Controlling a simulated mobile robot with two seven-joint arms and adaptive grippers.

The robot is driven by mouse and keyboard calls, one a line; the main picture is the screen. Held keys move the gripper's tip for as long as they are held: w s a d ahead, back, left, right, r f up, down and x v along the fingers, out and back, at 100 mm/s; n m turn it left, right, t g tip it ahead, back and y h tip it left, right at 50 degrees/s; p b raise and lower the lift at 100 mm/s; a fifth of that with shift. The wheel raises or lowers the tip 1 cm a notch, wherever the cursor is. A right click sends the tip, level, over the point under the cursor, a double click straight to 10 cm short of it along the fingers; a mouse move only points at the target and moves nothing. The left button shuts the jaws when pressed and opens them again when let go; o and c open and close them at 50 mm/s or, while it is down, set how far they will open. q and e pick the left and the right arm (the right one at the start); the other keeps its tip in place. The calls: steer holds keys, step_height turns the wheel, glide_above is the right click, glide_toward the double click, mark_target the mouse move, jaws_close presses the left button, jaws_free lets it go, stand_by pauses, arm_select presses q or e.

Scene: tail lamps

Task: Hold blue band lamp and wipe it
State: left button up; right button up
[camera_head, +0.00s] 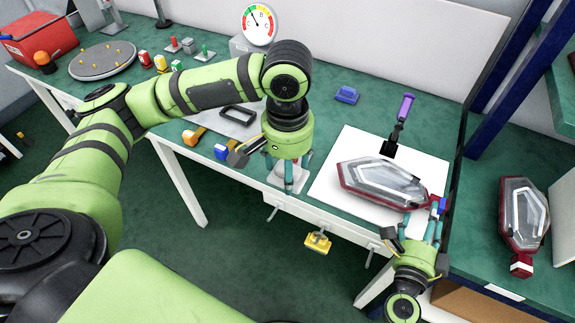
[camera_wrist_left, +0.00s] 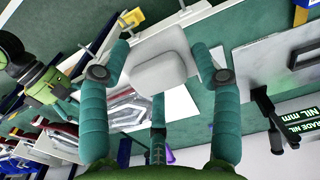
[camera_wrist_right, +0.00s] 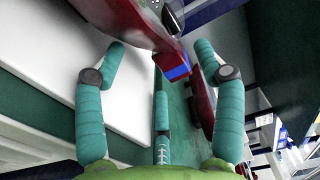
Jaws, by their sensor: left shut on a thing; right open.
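The blue band lamp (camera_head: 382,183), a clear lens in a dark red housing, lies on a white mat (camera_head: 335,205). Its blue band (camera_head: 442,205) is at the right end and also shows in the right wrist view (camera_wrist_right: 177,72). My right gripper (camera_head: 420,228) is open just in front of that end, its fingers apart with nothing between them. My left gripper (camera_head: 291,178) is shut on a pale grey-white wiping pad (camera_wrist_left: 160,72) left of the mat, apart from the lamp.
A second lamp (camera_head: 525,212) with a red end lies on the right-hand bench. A purple-handled tool (camera_head: 402,108) stands behind the mat. A blue block (camera_head: 347,94) and a grey plate (camera_head: 228,120) lie on the table. A dark blue post (camera_head: 518,80) rises at the right.

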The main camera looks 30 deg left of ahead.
steer(key=shift+w, duration=0.7)
steer(key=c, duration=1.1)
